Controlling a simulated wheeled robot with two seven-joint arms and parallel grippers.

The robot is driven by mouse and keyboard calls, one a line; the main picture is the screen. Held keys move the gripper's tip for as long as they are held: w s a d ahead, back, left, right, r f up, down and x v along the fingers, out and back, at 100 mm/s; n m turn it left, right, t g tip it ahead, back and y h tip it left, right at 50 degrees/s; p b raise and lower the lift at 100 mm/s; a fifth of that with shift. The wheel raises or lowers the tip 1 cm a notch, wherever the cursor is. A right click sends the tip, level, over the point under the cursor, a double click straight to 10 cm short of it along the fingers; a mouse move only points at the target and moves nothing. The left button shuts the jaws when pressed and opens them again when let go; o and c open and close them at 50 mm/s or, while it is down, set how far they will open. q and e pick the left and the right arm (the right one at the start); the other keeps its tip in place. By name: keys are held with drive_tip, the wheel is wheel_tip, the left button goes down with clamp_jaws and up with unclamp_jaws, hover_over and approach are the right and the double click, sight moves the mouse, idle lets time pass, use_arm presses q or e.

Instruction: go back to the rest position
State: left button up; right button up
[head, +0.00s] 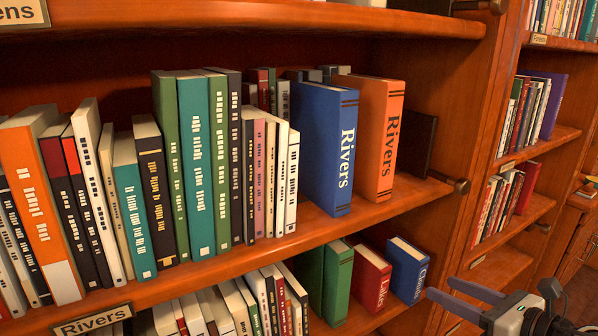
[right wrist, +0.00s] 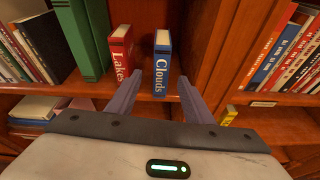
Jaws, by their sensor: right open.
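My right gripper (head: 462,299) is at the lower right of the head view, in front of the lower shelf. Its two grey fingers are apart with nothing between them. In the right wrist view the open gripper (right wrist: 158,100) points toward the shelf, with a blue "Clouds" book (right wrist: 162,62) standing beyond the fingertips. That blue book also shows in the head view (head: 408,272), apart from the gripper. My left gripper is not in view.
A blue "Rivers" book (head: 328,150) and an orange "Rivers" book (head: 378,135) stand upright on the middle shelf beside a dark bookend (head: 418,145). A red "Lakes" book (head: 369,282) stands below. Another bookcase (head: 510,150) is at right.

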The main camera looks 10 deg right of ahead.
drive_tip(key=s+a+f+m+h, duration=0.1)
drive_tip(key=s+a+f+m, duration=0.25)
drive_tip(key=f+m, duration=0.35)
drive_tip(key=s+a+f+m+g+h, duration=0.1)
drive_tip(key=s+a+f+m, duration=0.1)
drive_tip(key=s+f+m, duration=0.45)
drive_tip(key=s+a+f+m+h, duration=0.1)
drive_tip(key=s+a+f+m, duration=0.3)
drive_tip(key=m, duration=0.6)
drive_tip(key=s+a+f+m+g, duration=0.4)
drive_tip(key=s+a+f+m, duration=0.4)
drive_tip(key=a+m, duration=0.4)
drive_tip(key=shift+s+f+m, duration=0.35)
drive_tip(key=shift+s+m, duration=0.1)
drive_tip(key=shift+m, duration=0.4)
